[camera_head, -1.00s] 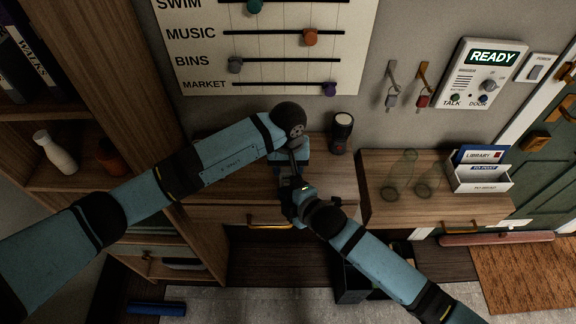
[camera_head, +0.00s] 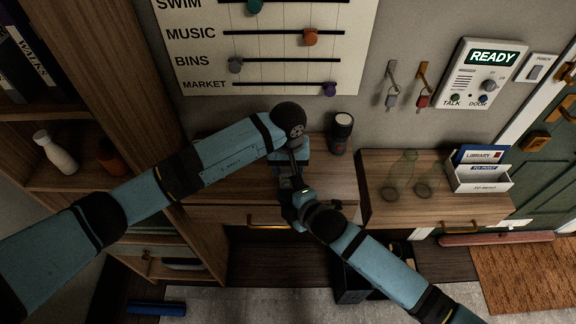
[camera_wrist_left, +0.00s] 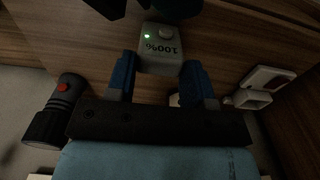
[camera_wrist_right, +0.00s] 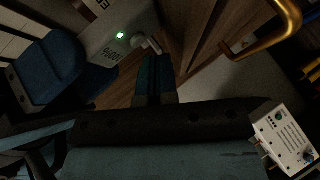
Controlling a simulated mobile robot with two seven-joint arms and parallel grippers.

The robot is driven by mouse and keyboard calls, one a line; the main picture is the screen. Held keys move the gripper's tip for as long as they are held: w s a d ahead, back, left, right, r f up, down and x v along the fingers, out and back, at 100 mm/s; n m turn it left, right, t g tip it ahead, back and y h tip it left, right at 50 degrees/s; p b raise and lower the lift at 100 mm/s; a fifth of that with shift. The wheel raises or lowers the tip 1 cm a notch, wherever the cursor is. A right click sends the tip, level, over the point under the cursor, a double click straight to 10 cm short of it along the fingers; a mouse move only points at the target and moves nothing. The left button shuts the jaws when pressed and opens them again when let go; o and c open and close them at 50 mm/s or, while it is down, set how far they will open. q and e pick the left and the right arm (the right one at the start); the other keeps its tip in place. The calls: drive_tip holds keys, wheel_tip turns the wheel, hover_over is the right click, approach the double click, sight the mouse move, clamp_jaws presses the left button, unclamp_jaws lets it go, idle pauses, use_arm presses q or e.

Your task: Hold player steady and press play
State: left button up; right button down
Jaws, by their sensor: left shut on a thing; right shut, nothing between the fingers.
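The player (camera_wrist_left: 161,58) is a small grey box with a lit green light, "100%" printed on it and a round button (camera_wrist_left: 166,33). My left gripper (camera_wrist_left: 158,82) is shut on it, a finger on each side. The player also shows in the right wrist view (camera_wrist_right: 112,42), with its button sticking out. My right gripper (camera_wrist_right: 156,72) is shut and empty, its fingertips close to the button; I cannot tell whether they touch it. In the head view my left gripper (camera_head: 300,162) is above my right gripper (camera_head: 290,190), and the arms hide the player.
A black torch (camera_head: 341,134) stands on the bench just right of my left gripper. Glass bottles (camera_head: 398,178) and a letter holder (camera_head: 482,178) stand on the right-hand cabinet. A brass drawer handle (camera_wrist_right: 276,30) is near my right gripper. Shelves (camera_head: 75,177) rise at left.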

drive_tip(key=shift+s, duration=0.1)
drive_tip(key=s, duration=0.6)
idle(0.5)
use_arm(q)
drive_tip(key=o, duration=0.9)
